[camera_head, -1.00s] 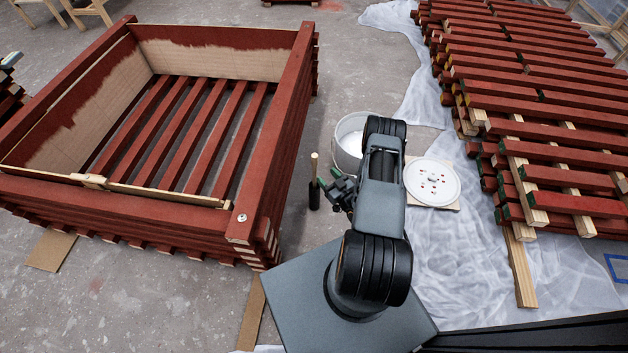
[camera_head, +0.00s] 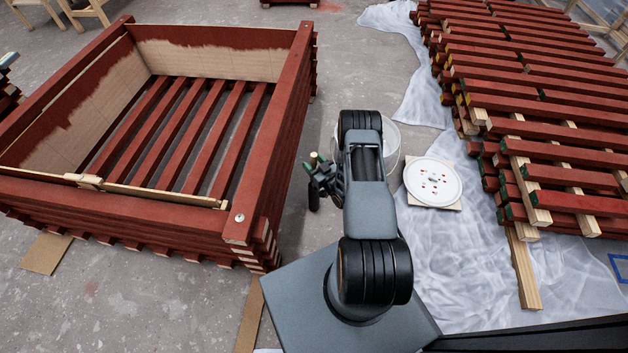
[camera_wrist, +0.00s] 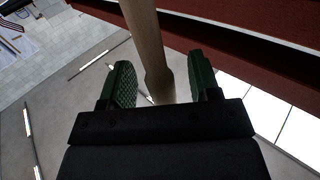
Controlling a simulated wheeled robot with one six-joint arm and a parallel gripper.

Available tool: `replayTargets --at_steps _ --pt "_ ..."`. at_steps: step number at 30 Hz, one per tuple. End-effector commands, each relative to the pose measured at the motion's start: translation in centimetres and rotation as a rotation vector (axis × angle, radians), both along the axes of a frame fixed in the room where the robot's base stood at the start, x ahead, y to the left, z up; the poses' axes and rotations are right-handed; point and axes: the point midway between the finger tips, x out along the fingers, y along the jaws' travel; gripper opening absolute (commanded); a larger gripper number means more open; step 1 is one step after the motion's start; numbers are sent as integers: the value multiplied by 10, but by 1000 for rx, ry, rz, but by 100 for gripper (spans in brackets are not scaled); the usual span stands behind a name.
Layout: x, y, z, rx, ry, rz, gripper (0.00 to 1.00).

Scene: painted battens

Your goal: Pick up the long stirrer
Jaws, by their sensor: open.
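My gripper (camera_wrist: 161,82) is open, with green pads on either side of the shaft. I cannot tell whether a pad touches it. In the head view my gripper (camera_head: 319,172) is at the stirrer's upper part.
The red slatted box (camera_head: 262,195) stands close on the left. A white bucket (camera_head: 392,150) is partly hidden behind my arm. A white round lid (camera_head: 433,194) lies right of my arm. Stacked red battens (camera_head: 540,120) fill the right side on plastic sheeting (camera_head: 480,285).

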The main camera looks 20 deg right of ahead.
Motion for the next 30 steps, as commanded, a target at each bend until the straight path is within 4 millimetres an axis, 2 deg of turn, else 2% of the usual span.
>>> replayTargets --at_steps 2,19,30 --pt "0 0 0 0 0 0 57" --pt "0 0 0 0 0 0 3" --pt "0 0 6 -1 -1 0 2"
